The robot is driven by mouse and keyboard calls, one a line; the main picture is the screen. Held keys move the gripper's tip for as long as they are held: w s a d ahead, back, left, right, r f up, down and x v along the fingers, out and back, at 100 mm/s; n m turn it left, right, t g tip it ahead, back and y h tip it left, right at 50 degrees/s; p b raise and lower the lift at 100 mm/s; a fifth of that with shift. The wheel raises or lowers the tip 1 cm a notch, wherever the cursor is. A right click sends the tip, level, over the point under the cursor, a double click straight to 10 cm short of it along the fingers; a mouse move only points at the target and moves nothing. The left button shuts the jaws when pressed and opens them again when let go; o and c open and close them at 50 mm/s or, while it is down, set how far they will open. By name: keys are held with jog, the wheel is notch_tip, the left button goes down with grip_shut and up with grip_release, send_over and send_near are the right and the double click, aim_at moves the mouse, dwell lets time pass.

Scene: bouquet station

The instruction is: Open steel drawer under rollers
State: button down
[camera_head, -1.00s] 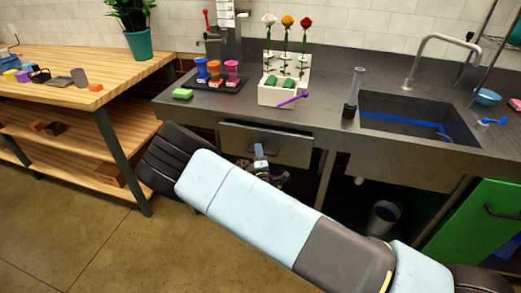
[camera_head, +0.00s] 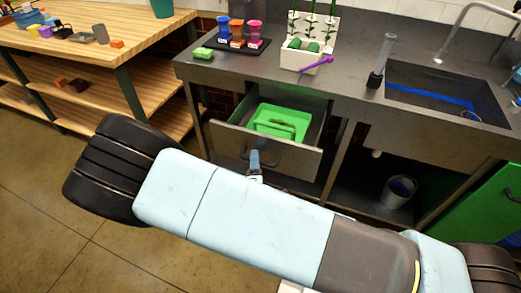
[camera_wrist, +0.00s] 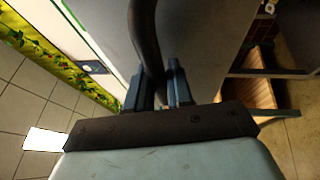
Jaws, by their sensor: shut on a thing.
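The steel drawer (camera_head: 295,153) is under the counter, below the rack with rollers, and is pulled out toward me. A green tray with a handle (camera_head: 278,124) shows inside it. My gripper (camera_head: 254,160) is at the drawer's front, at its dark curved handle (camera_head: 272,160). In the wrist view my gripper (camera_wrist: 160,92) has its two blue-grey fingers shut on the dark handle bar (camera_wrist: 146,40), with the grey drawer front (camera_wrist: 195,35) behind it. My arm hides the area below the drawer in the head view.
A wooden bench (camera_head: 85,42) stands at the left. The sink (camera_head: 440,92) is at the right, with a bucket (camera_head: 399,190) under it and an open green door (camera_head: 495,205) beside it. Colored rollers (camera_head: 237,33) and a white flower rack (camera_head: 305,53) stand on the counter.

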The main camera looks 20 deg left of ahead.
jog(key=shift+v, duration=0.9)
jog(key=shift+s+a, duration=0.1)
jog(key=shift+a, duration=0.1)
jog(key=c, duration=1.1)
grip_release()
jog(key=shift+a, duration=0.1)
jog(key=v, duration=1.3)
jog(key=shift+s, duration=0.35)
